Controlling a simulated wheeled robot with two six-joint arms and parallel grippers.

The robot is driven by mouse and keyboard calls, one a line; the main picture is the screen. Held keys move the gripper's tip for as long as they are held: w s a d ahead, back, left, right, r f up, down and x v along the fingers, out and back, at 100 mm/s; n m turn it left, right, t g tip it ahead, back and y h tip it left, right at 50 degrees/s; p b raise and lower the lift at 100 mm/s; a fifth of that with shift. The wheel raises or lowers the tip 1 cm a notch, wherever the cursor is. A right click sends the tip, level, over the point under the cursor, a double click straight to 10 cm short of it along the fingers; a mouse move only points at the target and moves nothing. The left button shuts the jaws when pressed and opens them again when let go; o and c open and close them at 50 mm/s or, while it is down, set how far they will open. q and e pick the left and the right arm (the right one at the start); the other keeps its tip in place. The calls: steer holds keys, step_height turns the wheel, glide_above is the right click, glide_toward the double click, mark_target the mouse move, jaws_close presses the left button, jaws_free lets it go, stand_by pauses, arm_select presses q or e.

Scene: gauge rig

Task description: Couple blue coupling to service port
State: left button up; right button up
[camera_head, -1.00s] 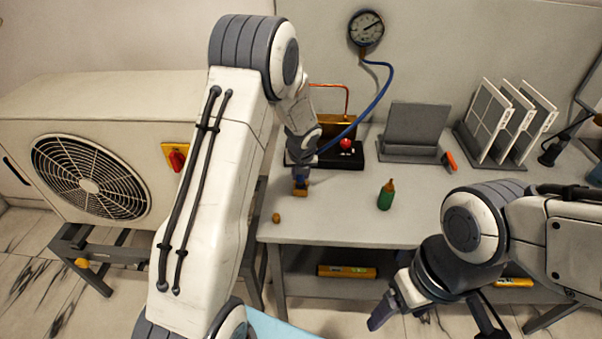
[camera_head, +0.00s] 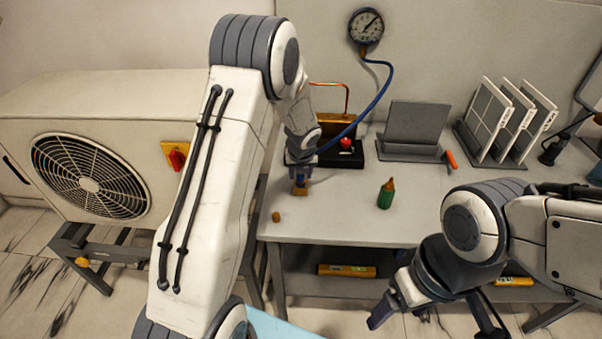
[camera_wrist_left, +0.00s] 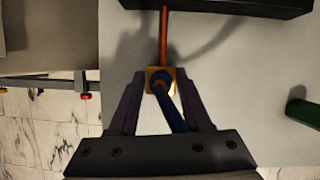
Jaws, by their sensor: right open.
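My left gripper (camera_head: 300,180) points down over the left part of the bench. In the left wrist view its two fingers (camera_wrist_left: 162,88) close in on the blue coupling (camera_wrist_left: 161,84), whose blue hose (camera_wrist_left: 170,108) runs back between them. A square brass piece (camera_wrist_left: 152,74) sits at the fingertips, and an orange-copper rod (camera_wrist_left: 164,38) runs from there toward the black base. Whether the coupling is seated on the service port I cannot tell; the fingers and arm hide the joint. My right gripper (camera_head: 435,322) is open and empty in front of the bench, at lower right.
The pressure gauge (camera_head: 366,26) hangs on the wall with its blue hose (camera_head: 382,95). A black base with a red knob (camera_head: 346,143) stands behind the gripper. The front middle is clear.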

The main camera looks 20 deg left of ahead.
arm_select(q)
steer(key=o, duration=0.6)
steer(key=shift+c, duration=0.2)
